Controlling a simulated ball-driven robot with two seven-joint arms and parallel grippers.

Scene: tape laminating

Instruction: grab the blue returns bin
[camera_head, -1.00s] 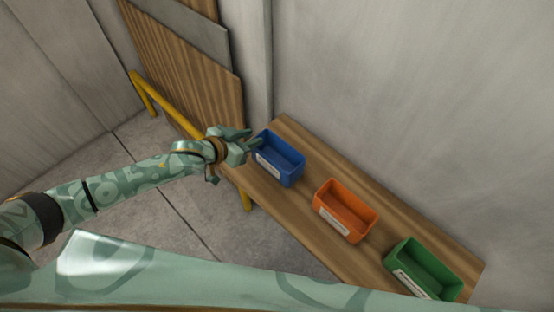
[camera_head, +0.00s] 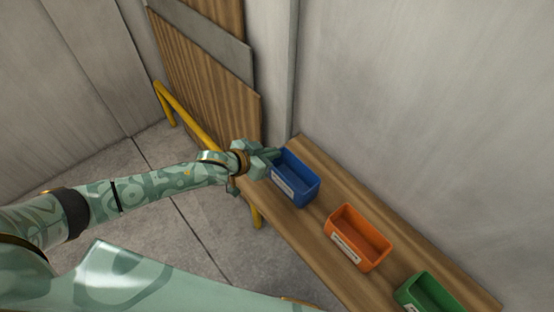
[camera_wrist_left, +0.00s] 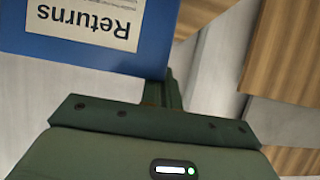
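The blue returns bin (camera_head: 299,188) stands on the wooden shelf at the end of a row, a white label on its front. My left gripper (camera_head: 272,153) is at the bin's left end, with its fingers at the rim. In the left wrist view the blue bin (camera_wrist_left: 25,45) fills the upper left, its "Returns" label upside down. A dark finger (camera_wrist_left: 174,90) shows beside the bin's edge. The bin hides the rest of the fingers, so whether they are shut on the wall cannot be told. My right gripper is not in view.
An orange bin (camera_head: 374,236) and a green bin (camera_head: 437,290) stand farther along the shelf (camera_head: 322,158). A grey wall rises behind it. A yellow rail (camera_head: 183,113) and wooden panels (camera_head: 205,75) are at the shelf's left end.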

